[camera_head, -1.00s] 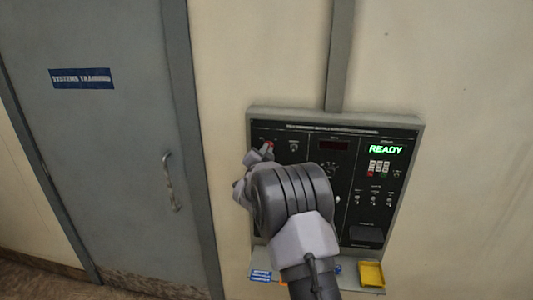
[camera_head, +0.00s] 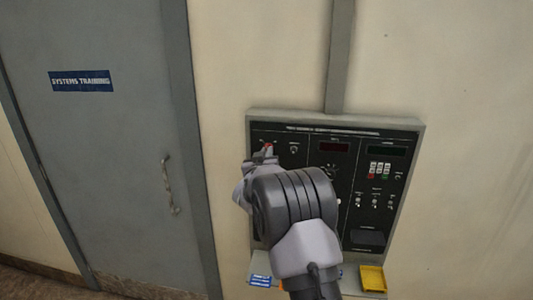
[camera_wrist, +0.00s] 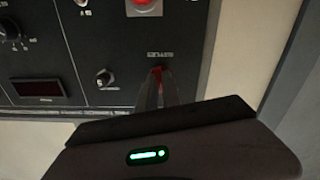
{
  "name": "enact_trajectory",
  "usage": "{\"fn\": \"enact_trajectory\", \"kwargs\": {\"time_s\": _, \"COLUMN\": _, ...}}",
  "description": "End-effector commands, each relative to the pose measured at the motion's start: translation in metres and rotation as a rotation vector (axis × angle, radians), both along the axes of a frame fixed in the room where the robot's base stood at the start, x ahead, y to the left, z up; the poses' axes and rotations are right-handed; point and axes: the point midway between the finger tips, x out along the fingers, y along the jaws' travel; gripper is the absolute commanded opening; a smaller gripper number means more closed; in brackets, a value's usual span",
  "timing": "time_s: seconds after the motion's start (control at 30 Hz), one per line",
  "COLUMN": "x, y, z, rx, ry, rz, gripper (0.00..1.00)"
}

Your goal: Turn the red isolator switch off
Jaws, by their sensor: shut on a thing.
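The red isolator switch (camera_head: 268,148) is at the upper left of the black control panel (camera_head: 345,160). In the wrist view a narrow part of the red switch (camera_wrist: 157,71) shows at the fingertips. My gripper (camera_wrist: 157,92) is shut on it, and the fingers hide most of the handle. In the head view my gripper (camera_head: 262,155) reaches the same spot, and my arm covers the panel's lower left. The green READY text is not lit; the right display (camera_head: 387,151) is dark.
A yellow tray (camera_head: 373,279) and blue labels (camera_head: 260,281) are on the ledge below the panel. A grey door (camera_head: 110,140) with a handle is to the left. A small knob (camera_wrist: 104,78) and a red round button (camera_wrist: 143,6) are near the switch in the wrist view.

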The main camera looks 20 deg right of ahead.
Motion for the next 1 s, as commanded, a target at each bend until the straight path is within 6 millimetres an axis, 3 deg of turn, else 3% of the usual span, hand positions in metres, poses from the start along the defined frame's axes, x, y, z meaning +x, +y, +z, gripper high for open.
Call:
{"fn": "enact_trajectory", "kwargs": {"time_s": 0.5, "x": -0.0003, "y": -0.0002, "z": 0.0012, "rx": -0.346, "ry": 0.233, "rz": 0.0, "gripper": 0.0}}
{"fn": "enact_trajectory", "kwargs": {"time_s": 1.0, "x": -0.0003, "y": -0.0002, "z": 0.0002, "rx": -0.476, "ry": 0.322, "rz": 0.001, "gripper": 0.0}}
